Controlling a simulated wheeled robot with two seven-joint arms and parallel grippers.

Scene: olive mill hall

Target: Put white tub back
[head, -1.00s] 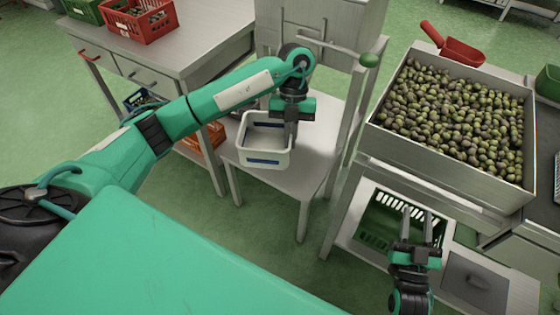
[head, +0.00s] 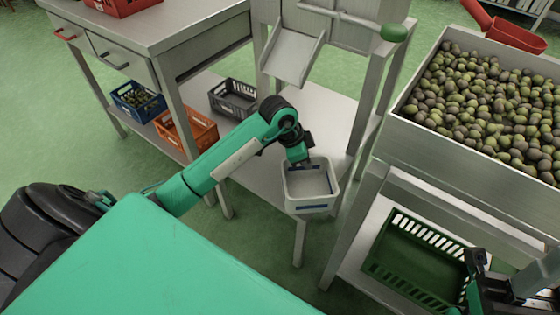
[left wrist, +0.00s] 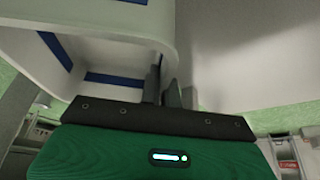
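The white tub (head: 312,188), with blue-marked slots, is at the front corner of the low steel table (head: 332,108) in the head view. My left gripper (head: 306,163) reaches down at its far rim. In the left wrist view the tub (left wrist: 110,45) fills the upper left, and the two fingers (left wrist: 165,88) sit close together with its wall between them. I cannot tell whether the tub's base touches the table. My right gripper (head: 500,275) is at the lower right, over the green crate, fingers apart and partly cut off by the frame.
A steel chute (head: 292,55) stands above the low table's back. A bin of olives (head: 485,105) is at the right, above a green crate (head: 410,255). Blue (head: 138,100), orange (head: 186,130) and dark grey (head: 232,97) crates sit on the left table's lower shelf.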

